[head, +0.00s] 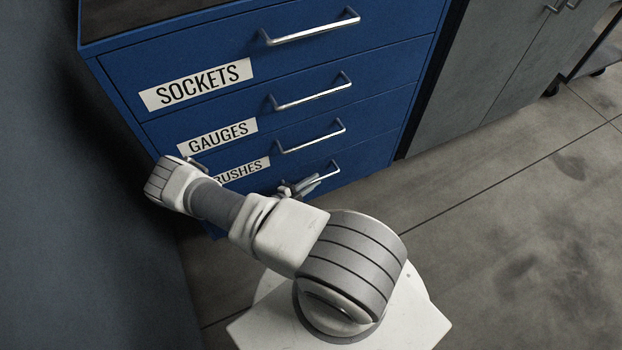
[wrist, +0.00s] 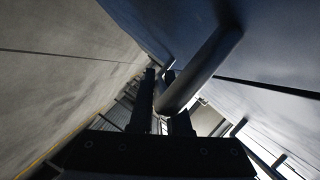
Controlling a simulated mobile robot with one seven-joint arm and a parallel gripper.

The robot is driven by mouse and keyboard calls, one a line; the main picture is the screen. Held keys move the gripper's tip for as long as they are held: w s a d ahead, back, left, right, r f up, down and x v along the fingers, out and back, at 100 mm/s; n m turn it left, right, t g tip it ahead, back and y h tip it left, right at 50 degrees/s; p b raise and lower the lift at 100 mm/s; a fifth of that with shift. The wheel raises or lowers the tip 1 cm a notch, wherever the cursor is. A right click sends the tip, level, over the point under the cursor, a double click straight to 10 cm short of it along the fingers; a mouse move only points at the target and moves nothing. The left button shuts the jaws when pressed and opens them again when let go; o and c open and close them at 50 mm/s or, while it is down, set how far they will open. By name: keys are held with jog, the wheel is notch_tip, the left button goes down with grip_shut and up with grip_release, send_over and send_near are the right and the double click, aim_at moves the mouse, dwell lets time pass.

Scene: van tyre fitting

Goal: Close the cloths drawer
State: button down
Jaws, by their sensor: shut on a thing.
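The blue drawer cabinet (head: 385,95) stands at the top of the head view. Its upper drawers are labelled SOCKETS (head: 195,83), GAUGES (head: 217,138) and BRUSHES (head: 245,171). My arm hides the label of the bottom drawer (head: 358,165), so its name cannot be read. My gripper (head: 300,187) is at the bottom drawer's handle (head: 328,176). In the wrist view, my gripper (wrist: 162,112) has its fingers closed on the handle bar (wrist: 205,66). I cannot tell how far the bottom drawer stands out, as my arm covers its left part.
The other drawers look flush with the front. Grey cupboards (head: 490,60) stand to the right, and a dark grey surface (head: 80,230) fills the left side. The concrete floor (head: 500,220) is clear at the right.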

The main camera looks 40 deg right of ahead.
jog(key=shift+w, duration=0.35)
jog(key=c, duration=0.9)
grip_release()
jog(key=shift+s, duration=0.1)
jog(key=p+v, duration=0.3)
jog(key=v, duration=1.4)
jog(key=shift+a+r, duration=0.15)
jog(key=shift+r, duration=0.05)
jog(key=shift+s, duration=0.1)
